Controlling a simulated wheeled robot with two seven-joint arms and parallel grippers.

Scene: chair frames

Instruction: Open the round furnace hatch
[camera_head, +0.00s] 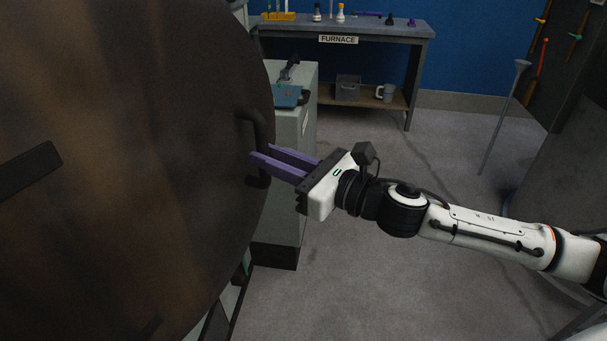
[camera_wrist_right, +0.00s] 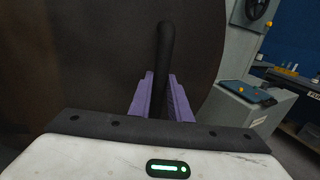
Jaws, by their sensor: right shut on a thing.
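The round furnace hatch (camera_head: 130,150) is a large brown, dark-stained disc that fills the left of the head view. It also fills the left and middle of the right wrist view (camera_wrist_right: 80,70). Its dark curved handle (camera_head: 254,127) sits near the hatch's right edge. In the right wrist view the handle (camera_wrist_right: 165,45) rises from between the fingers. My right gripper (camera_head: 262,160) has purple fingers placed around the handle and is shut on it; the fingers also show in the wrist view (camera_wrist_right: 162,100). My left gripper is not in view.
A grey cabinet (camera_head: 285,190) with a blue item on top stands just behind the hatch's right edge. A bench labelled FURNACE (camera_head: 370,32) with bottles stands at the back. A thin metal stand (camera_head: 502,115) is at the right. Grey floor (camera_head: 400,285) is open below my right arm.

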